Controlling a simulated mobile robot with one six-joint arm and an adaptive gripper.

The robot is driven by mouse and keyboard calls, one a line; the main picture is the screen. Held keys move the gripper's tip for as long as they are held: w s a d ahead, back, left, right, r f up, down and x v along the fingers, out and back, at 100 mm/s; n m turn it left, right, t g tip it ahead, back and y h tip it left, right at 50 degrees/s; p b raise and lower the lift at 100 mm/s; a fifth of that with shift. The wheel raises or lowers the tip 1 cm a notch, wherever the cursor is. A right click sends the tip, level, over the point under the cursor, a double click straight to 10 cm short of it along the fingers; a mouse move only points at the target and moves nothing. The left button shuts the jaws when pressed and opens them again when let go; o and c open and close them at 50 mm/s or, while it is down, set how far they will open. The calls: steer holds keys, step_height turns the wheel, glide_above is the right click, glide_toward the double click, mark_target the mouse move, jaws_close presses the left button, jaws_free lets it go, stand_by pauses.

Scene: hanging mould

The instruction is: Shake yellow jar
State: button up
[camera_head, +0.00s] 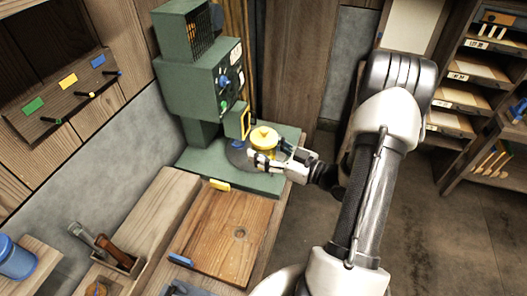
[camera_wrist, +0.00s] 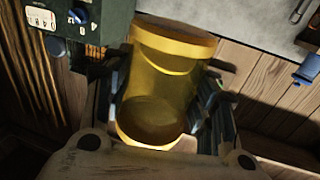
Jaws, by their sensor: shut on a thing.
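The yellow jar (camera_head: 264,138) is held at the green machine, above or at its base plate. In the wrist view the jar (camera_wrist: 160,85) is see-through yellow with an orange-yellow lid, looks tilted, and shows no clear contents. My gripper (camera_head: 268,160) reaches in from the right and is shut on the jar. In the wrist view its dark fingers (camera_wrist: 165,105) press on both sides of the jar. I cannot tell whether the jar's bottom touches the machine's base.
The green machine (camera_head: 200,80) with knobs stands behind the jar. A wooden board (camera_head: 230,235) with a blue handle lies in front. A blue container (camera_head: 14,257) and a tool box (camera_head: 112,255) are at lower left. Shelves (camera_head: 465,92) stand at right. The floor between is clear.

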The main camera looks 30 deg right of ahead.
steer(key=shift+f, duration=0.2)
step_height(320, 180, down, 7)
steer(key=b, duration=0.6)
steer(key=shift+r, duration=0.1)
step_height(320, 180, up, 7)
steer(key=p, duration=0.5)
steer(key=shift+r+p, duration=0.15)
steer(key=shift+p, duration=0.15)
step_height(320, 180, down, 7)
steer(key=b, duration=0.6)
